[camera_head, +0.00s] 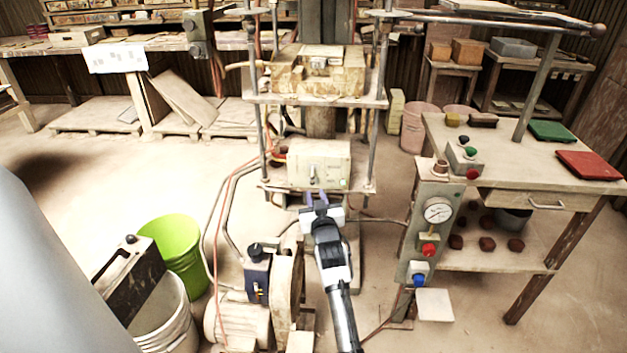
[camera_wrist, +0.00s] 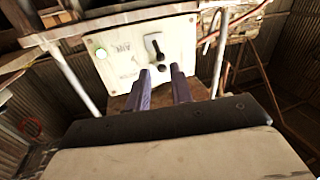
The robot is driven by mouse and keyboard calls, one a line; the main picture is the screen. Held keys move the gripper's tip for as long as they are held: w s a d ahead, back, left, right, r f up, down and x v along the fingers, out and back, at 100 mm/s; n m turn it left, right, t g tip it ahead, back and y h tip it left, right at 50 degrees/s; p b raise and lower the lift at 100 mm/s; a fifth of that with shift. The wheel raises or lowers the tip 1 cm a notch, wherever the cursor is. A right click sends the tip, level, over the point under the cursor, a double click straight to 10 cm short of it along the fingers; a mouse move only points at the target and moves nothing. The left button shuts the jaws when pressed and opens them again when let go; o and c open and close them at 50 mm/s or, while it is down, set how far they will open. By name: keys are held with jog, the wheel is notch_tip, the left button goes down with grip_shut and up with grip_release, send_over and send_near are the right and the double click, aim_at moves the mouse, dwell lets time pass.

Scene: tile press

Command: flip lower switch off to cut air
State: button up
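A cream control box (camera_head: 319,163) sits on the lower shelf of the press, with a dark lever switch on its front face. In the wrist view the box (camera_wrist: 130,66) fills the upper middle. There the switch (camera_wrist: 154,46) is a dark lever on a plate, with a round dark knob end near the fingertips. My gripper (camera_head: 317,196) is just below and in front of the box. In the wrist view my gripper (camera_wrist: 160,71) is open, its two purple fingers apart with nothing clearly between them. Contact with the switch cannot be told.
The press's upper shelf (camera_head: 318,99) is above the box, with metal posts at both sides. A gauge panel (camera_head: 436,220) with red and blue knobs stands to the right, by a work table (camera_head: 510,170). A motor (camera_head: 240,322) and green bucket (camera_head: 174,250) stand left.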

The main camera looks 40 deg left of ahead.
aim_at(313, 184)
jog(key=p+x, duration=0.1)
jog(key=x, duration=0.6)
jog(key=shift+w+a, duration=0.1)
jog(key=shift+c, duration=0.2)
jog(key=shift+f, duration=0.1)
grip_shut()
